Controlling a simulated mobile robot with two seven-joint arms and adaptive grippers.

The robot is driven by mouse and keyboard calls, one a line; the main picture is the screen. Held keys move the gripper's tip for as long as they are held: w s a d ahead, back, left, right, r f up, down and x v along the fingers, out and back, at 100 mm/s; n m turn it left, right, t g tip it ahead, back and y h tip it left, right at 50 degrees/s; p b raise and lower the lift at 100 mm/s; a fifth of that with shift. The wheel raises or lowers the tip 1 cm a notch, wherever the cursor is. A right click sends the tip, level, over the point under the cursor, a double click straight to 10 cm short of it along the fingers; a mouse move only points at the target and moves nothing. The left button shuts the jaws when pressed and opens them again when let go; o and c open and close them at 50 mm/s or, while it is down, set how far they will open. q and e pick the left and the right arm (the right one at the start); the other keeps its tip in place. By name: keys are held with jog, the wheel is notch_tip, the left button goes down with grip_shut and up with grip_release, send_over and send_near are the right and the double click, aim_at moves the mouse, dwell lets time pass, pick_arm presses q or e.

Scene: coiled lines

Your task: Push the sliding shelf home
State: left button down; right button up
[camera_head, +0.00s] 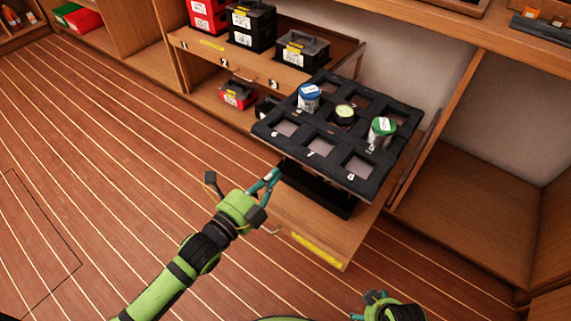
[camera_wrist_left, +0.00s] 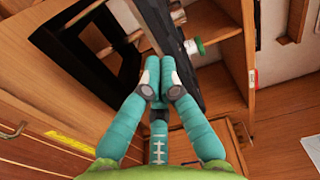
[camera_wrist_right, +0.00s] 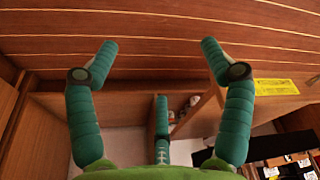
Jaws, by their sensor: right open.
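The sliding shelf (camera_head: 330,232) is a wooden board standing out from the cabinet, with a yellow label on its front. A black tray with square openings (camera_head: 317,140) sits raised above it on a black support. My right gripper (camera_wrist_right: 155,55) is open and empty, low before the shelf.
Left of the shelf, a wooden surface with a yellow label holds red boxes (camera_head: 208,17) and black toolboxes (camera_head: 302,50). A red box (camera_head: 237,95) sits below it. An empty cabinet bay (camera_head: 480,190) is on the right. The striped floor (camera_head: 90,150) is clear at left.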

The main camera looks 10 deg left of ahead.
aim_at(293, 156)
pick_arm(q)
jog(key=shift+b+x, duration=0.4)
jog(key=shift+x, duration=2.3)
pick_arm(e)
jog(key=shift+w+r, duration=0.15)
jog(key=shift+r, duration=1.2)
